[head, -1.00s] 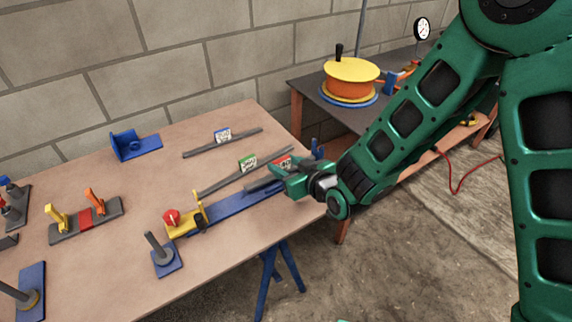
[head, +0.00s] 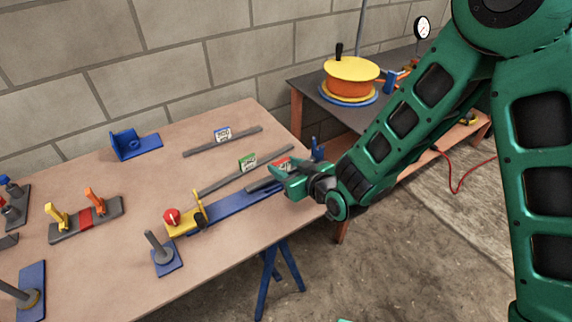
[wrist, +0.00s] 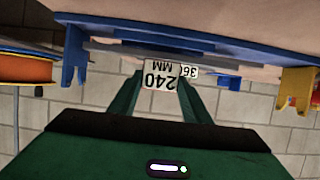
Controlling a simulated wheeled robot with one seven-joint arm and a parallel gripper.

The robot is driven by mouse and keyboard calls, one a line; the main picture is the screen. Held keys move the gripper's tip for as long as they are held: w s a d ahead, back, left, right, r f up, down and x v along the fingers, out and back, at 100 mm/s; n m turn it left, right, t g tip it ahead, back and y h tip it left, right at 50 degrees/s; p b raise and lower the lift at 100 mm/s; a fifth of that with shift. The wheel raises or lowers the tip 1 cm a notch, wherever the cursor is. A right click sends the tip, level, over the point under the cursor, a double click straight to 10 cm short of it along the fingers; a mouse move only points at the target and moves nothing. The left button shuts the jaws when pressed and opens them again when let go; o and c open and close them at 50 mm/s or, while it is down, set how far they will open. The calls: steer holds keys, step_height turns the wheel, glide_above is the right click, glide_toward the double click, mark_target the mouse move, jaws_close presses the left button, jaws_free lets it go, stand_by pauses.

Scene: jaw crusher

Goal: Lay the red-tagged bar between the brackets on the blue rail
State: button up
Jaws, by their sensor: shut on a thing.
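The red-tagged bar (head: 262,186) is grey, and its red tag (head: 283,163) stands up beside my gripper (head: 284,177). My gripper is shut on this bar over the right part of the blue rail (head: 235,206). In the wrist view the white face of a tag reading 240 MM (wrist: 161,75) shows between my fingers (wrist: 160,92). A blue bracket (wrist: 75,55) stands at one end of the rail and a yellow bracket (wrist: 297,85) at the other. I cannot tell whether the bar touches the rail. My gripper hides part of the bar.
A green-tagged bar (head: 217,183) lies just behind the rail, and a blue-tagged bar (head: 200,149) lies farther back. A red knob (head: 171,216) sits by the yellow bracket. A blue-based post (head: 165,262) stands in front. A dark side table (head: 305,88) is at right.

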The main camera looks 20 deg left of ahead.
steer(key=shift+f, duration=0.8)
steer(key=o, duration=1.3)
